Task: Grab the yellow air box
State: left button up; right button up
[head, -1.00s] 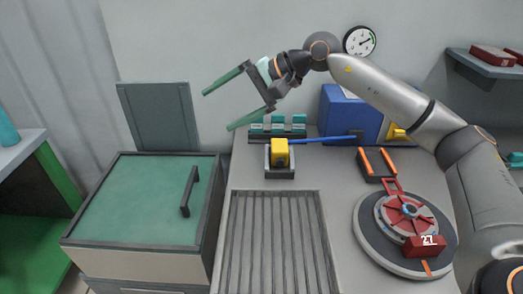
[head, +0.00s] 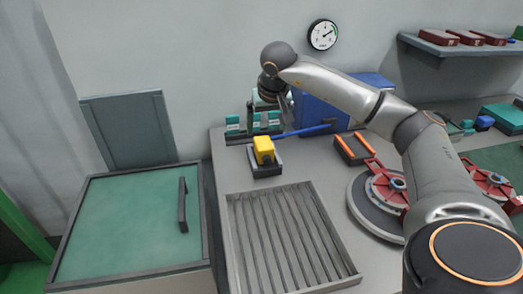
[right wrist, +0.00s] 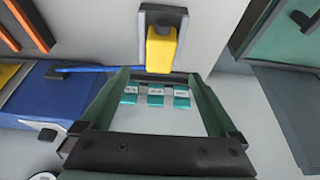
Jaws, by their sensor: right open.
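The yellow air box (head: 264,150) stands in a small dark holder (head: 267,171) on the grey worktop, behind the ribbed tray. In the right wrist view the yellow box (right wrist: 161,48) is just past the fingertips, upper middle, with its holder behind it. My right gripper (right wrist: 158,78) is open, its two green fingers spread wide, with nothing held between them. In the head view the right gripper (head: 270,100) is small and partly hidden by its own wrist, above and behind the box. My left gripper is not in view.
Several labelled teal blocks (head: 253,122) stand in a rack behind the box. A blue rod (head: 302,131) lies beside it, leading toward a blue case (head: 314,112). A ribbed tray (head: 232,230) is in front. A red turntable (head: 375,188) is at right.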

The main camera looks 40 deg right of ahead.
aim_at(264, 144)
jog(key=x, duration=0.4)
jog(key=shift+f, duration=0.1)
jog(key=x, duration=0.5)
jog(key=shift+s+a+f, duration=0.15)
jog(key=shift+s, duration=0.1)
jog(key=shift+c, duration=0.2)
grip_shut()
